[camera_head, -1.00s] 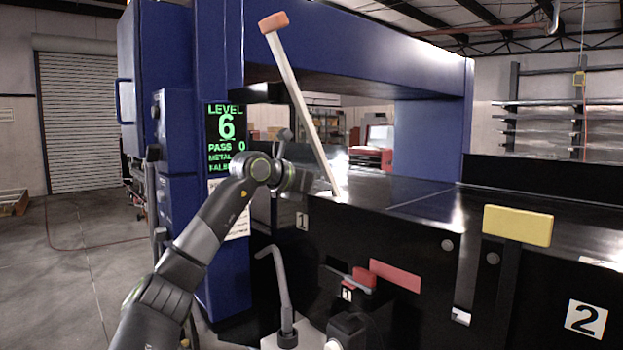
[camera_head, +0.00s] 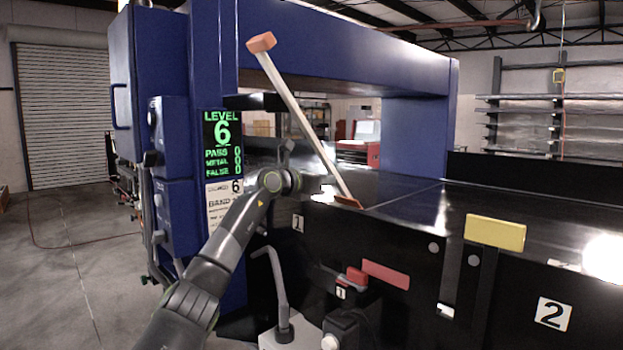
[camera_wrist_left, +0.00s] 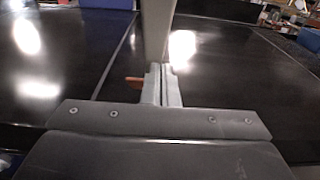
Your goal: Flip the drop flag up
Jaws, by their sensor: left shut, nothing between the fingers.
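A pale pole with an orange block on top (camera_head: 262,42) leans to the left over the conveyor's near edge. An orange-brown plate (camera_head: 347,201) shows at its foot. A yellow flag plate (camera_head: 495,232) stands on a dark post at the front right. I cannot tell for certain which of these is the drop flag. My left gripper (camera_head: 316,183) is beside the lower pole; its tips are hard to make out there. In the left wrist view its fingers (camera_wrist_left: 163,86) are shut and empty, with a pale upright post (camera_wrist_left: 157,30) directly beyond them; contact is unclear. My right gripper is not in view.
The dark conveyor top (camera_head: 410,205) lies behind the pole, under a blue machine frame (camera_head: 350,55). A red plate (camera_head: 386,274) and a bent grey handle (camera_head: 277,285) are low in front. A green display (camera_head: 221,130) reads level 6.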

